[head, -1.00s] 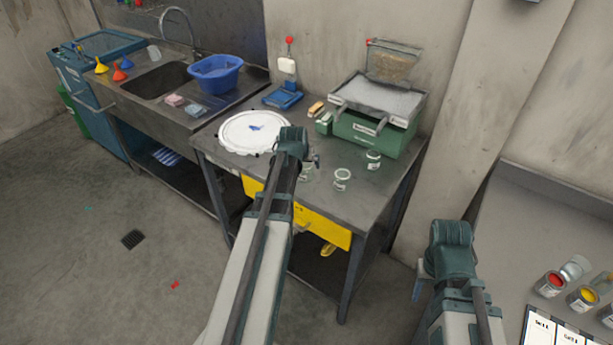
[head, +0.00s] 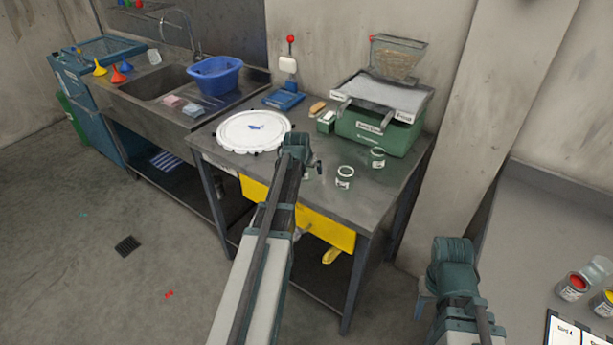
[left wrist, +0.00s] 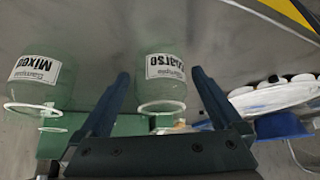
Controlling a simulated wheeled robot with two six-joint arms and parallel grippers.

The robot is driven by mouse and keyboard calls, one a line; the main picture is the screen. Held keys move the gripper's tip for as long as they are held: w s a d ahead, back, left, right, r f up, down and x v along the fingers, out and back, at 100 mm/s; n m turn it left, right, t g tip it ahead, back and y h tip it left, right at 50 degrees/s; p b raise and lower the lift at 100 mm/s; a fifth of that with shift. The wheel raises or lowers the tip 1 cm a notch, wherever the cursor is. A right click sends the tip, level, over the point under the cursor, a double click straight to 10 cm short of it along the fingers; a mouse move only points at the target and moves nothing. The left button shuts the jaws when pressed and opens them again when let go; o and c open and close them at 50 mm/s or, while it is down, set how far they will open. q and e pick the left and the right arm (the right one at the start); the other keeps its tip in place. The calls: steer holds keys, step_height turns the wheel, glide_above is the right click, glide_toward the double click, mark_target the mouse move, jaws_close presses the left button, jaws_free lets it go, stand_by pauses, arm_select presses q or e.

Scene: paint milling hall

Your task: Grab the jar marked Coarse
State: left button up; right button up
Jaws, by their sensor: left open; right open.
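The jar marked Coarse (left wrist: 165,68) is clear glass with a white label and a pale rim. In the left wrist view, where the lettering is upside down, it shows between the two open fingers of my left gripper (left wrist: 158,95), which do not touch it visibly. A jar marked Mixed (left wrist: 38,80) stands left of it there. In the head view my left gripper (head: 314,168) is over the metal table and partly hides a jar behind it. Two more jars (head: 345,177) (head: 378,157) stand to its right, labels unreadable. My right gripper (head: 424,302) is open, empty and away from the jars.
A sink counter (head: 150,88) stands left.

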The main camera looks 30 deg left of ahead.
arm_select(q)
steer(key=shift+w+a+f, duration=0.1)
steer(key=shift+w+f, duration=0.2)
steer(key=shift+f, duration=0.25)
steer(key=shift+r, duration=0.15)
arm_select(e)
steer(key=shift+f, duration=0.45)
arm_select(q)
steer(key=shift+c, duration=0.3)
steer(key=c, duration=1.3)
steer(key=shift+r, duration=0.1)
arm_select(e)
steer(key=shift+r, duration=0.1)
arm_select(q)
steer(key=shift+r+p, duration=0.9)
steer(key=shift+p, duration=0.1)
step_height(320, 180, up, 2)
steer(key=shift+r+p, duration=0.1)
steer(key=shift+p, duration=0.95)
steer(key=s+d, duration=0.3)
steer(key=s, duration=1.2)
steer(key=shift+s+r+p, duration=0.4)
arm_select(e)
step_height(320, 180, up, 5)
steer(key=shift+f, duration=0.1)
